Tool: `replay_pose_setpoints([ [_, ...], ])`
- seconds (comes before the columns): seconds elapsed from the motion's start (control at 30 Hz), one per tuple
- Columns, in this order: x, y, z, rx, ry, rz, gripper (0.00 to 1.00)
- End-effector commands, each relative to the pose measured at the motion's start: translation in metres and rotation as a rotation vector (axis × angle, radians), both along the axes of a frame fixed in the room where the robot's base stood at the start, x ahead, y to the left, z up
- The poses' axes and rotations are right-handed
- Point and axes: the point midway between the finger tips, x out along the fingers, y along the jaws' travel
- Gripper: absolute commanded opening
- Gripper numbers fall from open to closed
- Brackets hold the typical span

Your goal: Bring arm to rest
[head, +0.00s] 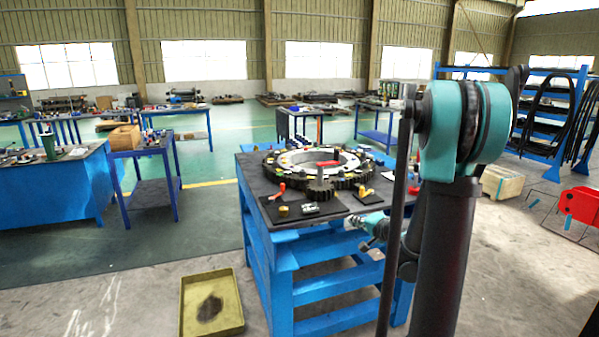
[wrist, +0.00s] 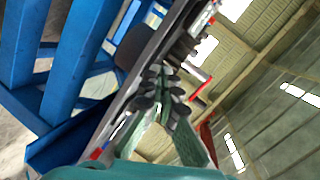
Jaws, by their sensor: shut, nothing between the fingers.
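My arm rises in the right half of the head view, with teal joints and a dark upright link. It folds down behind that link toward the blue worktable. My gripper (wrist: 165,82) shows in the wrist view with its dark fingertips together and nothing between them. In the head view the gripper (head: 356,222) is small, beside the table's front right part and partly hidden by my arm. The blue worktable (head: 312,262) carries a large ring gear (head: 292,173) and several small parts on dark mats. I cannot tell whether the gripper touches the table.
A yellow-green tray (head: 232,322) lies on the floor left of the worktable. A small blue table (head: 150,195) and a long blue bench (head: 50,190) stand to the left. Floor at front left is clear.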

Motion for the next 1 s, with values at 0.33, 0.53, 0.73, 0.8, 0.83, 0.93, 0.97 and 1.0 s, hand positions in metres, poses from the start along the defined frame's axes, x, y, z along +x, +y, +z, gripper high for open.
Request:
replay_pose_setpoints([
  [0.33,-0.133,0.059,-0.041,-0.444,0.229,0.272,0.00],
  [0.53,-0.217,0.053,-0.071,-0.702,0.369,0.393,0.00],
  [0.73,-0.282,0.030,-0.093,-0.915,0.489,0.465,0.00],
  [0.8,-0.296,0.023,-0.097,-0.964,0.516,0.479,0.00],
  [0.83,-0.300,0.020,-0.099,-0.981,0.525,0.482,0.00],
  [0.93,-0.309,0.014,-0.101,-1.014,0.544,0.488,0.00],
  [0.97,-0.310,0.013,-0.101,-1.019,0.547,0.490,0.00],
  [1.0,-0.311,0.013,-0.101,-1.020,0.549,0.489,0.00],
])
